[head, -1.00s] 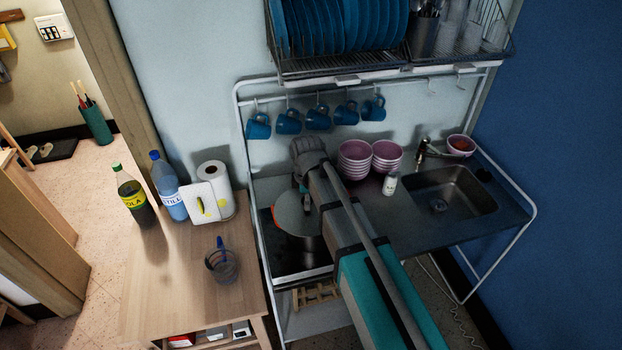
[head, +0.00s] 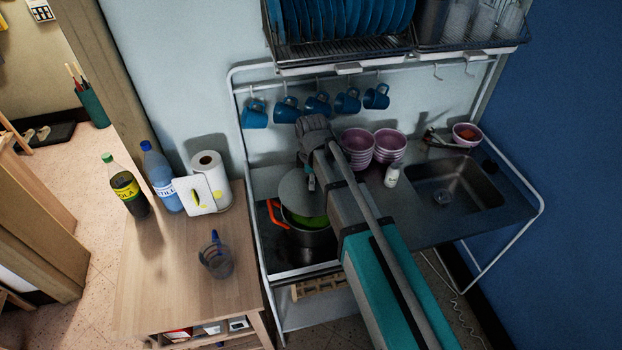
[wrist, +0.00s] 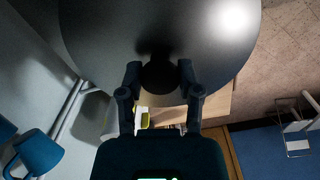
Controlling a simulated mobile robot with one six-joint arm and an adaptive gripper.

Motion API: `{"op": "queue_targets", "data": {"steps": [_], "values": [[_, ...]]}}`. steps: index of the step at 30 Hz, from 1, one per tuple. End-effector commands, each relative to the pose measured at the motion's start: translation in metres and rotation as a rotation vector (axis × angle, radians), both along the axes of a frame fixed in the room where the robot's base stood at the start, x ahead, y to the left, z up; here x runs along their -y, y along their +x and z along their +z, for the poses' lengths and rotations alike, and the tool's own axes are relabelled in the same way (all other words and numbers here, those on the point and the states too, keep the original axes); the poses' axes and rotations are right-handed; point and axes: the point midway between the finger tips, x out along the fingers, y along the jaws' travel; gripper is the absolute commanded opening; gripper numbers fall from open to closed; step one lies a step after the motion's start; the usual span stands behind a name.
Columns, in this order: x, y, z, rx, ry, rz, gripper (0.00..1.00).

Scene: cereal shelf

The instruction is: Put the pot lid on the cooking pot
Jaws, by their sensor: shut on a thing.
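The round grey pot lid (head: 296,186) is in my gripper (head: 311,181). In the wrist view the lid (wrist: 110,40) fills the top, and my gripper (wrist: 159,82) is shut on its dark knob. The cooking pot (head: 312,239) stands on the dark hob at the left of the kitchen unit. It has a red handle (head: 273,212) at its left. The lid appears apart from the pot, toward its wall side, and hides part of its rim. Something green (head: 312,221) shows inside the pot. My arm hides the pot's right side.
Blue mugs (head: 317,105) hang above, under the dish rack (head: 345,50). A wooden table (head: 170,275) with bottles, paper roll and jug is left.

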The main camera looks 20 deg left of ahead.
Motion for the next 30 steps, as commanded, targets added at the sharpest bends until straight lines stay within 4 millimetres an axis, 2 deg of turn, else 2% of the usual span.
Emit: {"op": "queue_targets", "data": {"steps": [8,30], "values": [[-0.002,-0.001,-0.010,0.000,0.000,0.003,0.00],[-0.002,-0.002,-0.058,0.000,0.000,0.004,0.00]]}}
